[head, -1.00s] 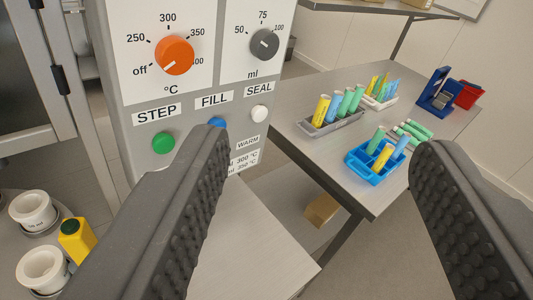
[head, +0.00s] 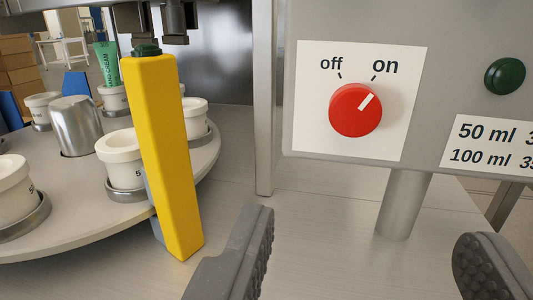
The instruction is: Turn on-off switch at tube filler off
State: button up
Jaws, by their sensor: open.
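The red round on-off switch (head: 355,110) sits on a white plate (head: 310,130) on the grey front of the tube filler (head: 460,30). The white mark on the knob points up and right, toward the word "on". My gripper (head: 372,262) is open and empty. Its two dark ridged fingers show at the bottom of the picture, below the switch and on either side of it, apart from it.
A tall yellow post (head: 167,160) stands left of the switch, beside a round turntable (head: 70,200) with white cups and a steel cup (head: 77,125). A dark green button (head: 505,76) is to the right. A metal leg (head: 403,200) stands below the panel.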

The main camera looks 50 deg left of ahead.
aim_at(354, 120)
jog(key=b+x, duration=0.2)
jog(key=x, duration=1.1)
jog(key=shift+w+d, duration=0.15)
jog(key=shift+w, duration=0.1)
